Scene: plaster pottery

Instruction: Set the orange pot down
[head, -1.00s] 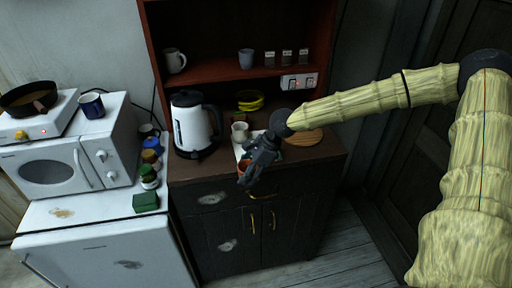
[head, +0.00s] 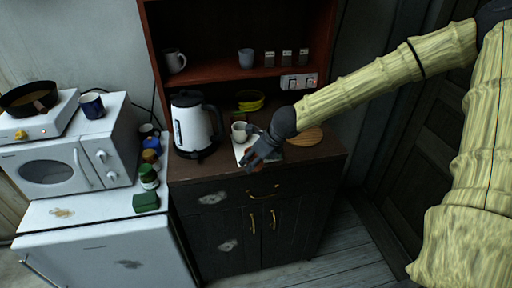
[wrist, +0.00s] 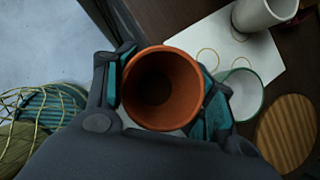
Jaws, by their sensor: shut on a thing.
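The orange pot (wrist: 160,66) is a round, open-topped pot, seen from above between my fingers in the wrist view. My gripper (wrist: 162,96) is shut on it, with one teal-padded finger on each side. In the head view my gripper (head: 252,160) is over the front part of the dark cabinet top (head: 208,178), at the white sheet. My gripper hides the pot there. I cannot tell whether the pot's base touches the surface.
A white sheet with ring marks (wrist: 207,42) lies beside the pot. A white cup (wrist: 262,12), a green-rimmed cup (wrist: 243,92) and a round wooden board (wrist: 288,132) are to the right. A kettle (head: 192,125) stands left. The cabinet's front edge is close.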

